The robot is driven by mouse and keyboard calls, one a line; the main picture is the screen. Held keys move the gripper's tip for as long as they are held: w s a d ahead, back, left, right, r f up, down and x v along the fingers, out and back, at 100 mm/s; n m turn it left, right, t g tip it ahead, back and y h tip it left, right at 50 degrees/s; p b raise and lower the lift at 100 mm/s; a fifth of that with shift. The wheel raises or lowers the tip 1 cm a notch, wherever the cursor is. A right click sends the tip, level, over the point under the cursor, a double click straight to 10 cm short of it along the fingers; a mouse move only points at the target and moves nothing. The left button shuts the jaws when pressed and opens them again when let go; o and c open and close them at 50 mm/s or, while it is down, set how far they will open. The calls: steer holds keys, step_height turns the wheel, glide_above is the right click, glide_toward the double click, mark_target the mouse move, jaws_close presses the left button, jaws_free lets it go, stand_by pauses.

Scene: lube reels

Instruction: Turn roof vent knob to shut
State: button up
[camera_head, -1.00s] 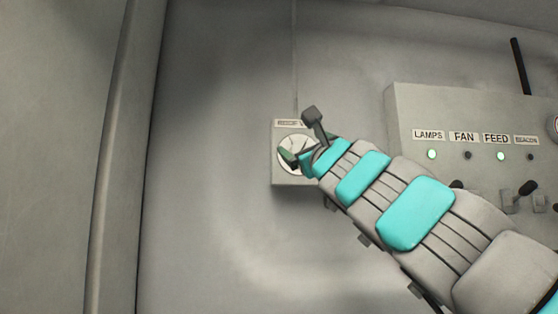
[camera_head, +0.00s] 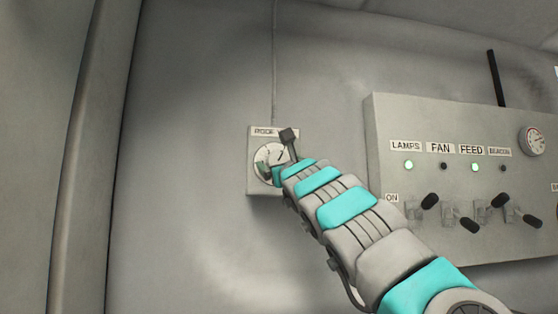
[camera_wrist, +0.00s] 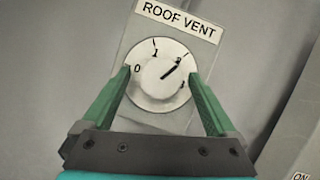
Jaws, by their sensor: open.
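The roof vent knob (camera_wrist: 150,88) is a white disc with a black pointer, on a grey plate (camera_wrist: 133,42) labelled ROOF VENT. Marks 0, 1, 2 and 3 run round it, and the pointer is at the 2. My gripper (camera_wrist: 160,76) is open, with one green finger on each side of the disc in the wrist view. I cannot tell whether the fingers touch it. In the head view the knob (camera_head: 276,153) is partly hidden by my gripper (camera_head: 268,169) and wrist.
A grey control panel (camera_head: 385,130) to the right carries LAMPS, FAN, FEED and BEACON labels, black-handled levers (camera_head: 429,201) and a round gauge (camera_head: 532,141). The LAMPS and FEED lights are green. A vertical post (camera_head: 85,150) stands at the left. The wall between is bare.

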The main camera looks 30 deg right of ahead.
steer(key=c, duration=1.4)
